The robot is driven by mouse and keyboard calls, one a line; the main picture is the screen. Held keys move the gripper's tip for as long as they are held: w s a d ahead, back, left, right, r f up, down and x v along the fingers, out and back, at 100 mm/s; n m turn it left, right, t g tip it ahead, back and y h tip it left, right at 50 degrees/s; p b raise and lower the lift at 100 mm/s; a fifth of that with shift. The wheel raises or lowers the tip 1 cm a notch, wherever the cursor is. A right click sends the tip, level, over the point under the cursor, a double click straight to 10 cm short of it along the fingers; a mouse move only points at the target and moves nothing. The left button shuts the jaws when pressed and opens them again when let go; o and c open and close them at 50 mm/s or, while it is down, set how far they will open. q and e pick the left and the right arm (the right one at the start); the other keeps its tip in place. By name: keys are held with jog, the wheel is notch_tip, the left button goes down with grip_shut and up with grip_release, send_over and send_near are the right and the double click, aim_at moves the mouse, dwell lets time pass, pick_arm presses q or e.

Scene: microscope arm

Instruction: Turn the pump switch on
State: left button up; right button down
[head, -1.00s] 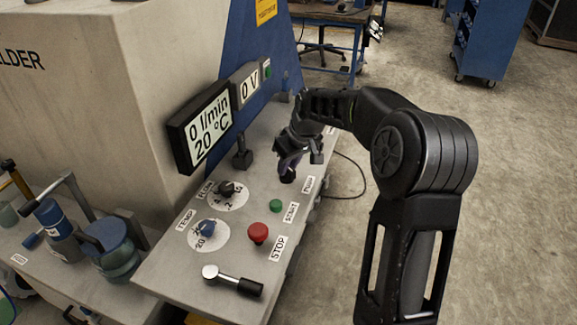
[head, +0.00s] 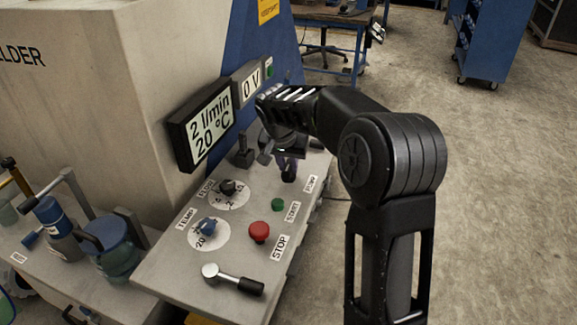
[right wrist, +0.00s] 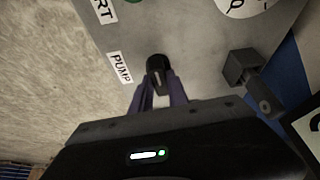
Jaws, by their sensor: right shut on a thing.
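The pump switch (right wrist: 157,70) is a small black knob on the grey panel, beside the PUMP label (right wrist: 120,68) in the right wrist view. In the head view the switch (head: 289,174) is at the far right end of the panel. My right gripper (right wrist: 159,88) has its purple fingers shut on the switch from both sides. In the head view the right gripper (head: 285,160) reaches down onto it from above. The display (head: 208,122) reads 2 l/min and 20 °C. My left gripper is not in view.
A black post (head: 244,153) stands left of the gripper.

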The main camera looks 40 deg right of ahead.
jog(key=shift+m, duration=0.5)
jog(key=c, duration=1.3)
grip_release()
jog(key=b+v, duration=0.1)
jog(key=v, duration=0.6)
jog(key=shift+w+a+r, duration=0.1)
jog(key=shift+a+r, duration=0.1)
jog(key=shift+r, duration=0.2)
jog(key=shift+g, duration=0.3)
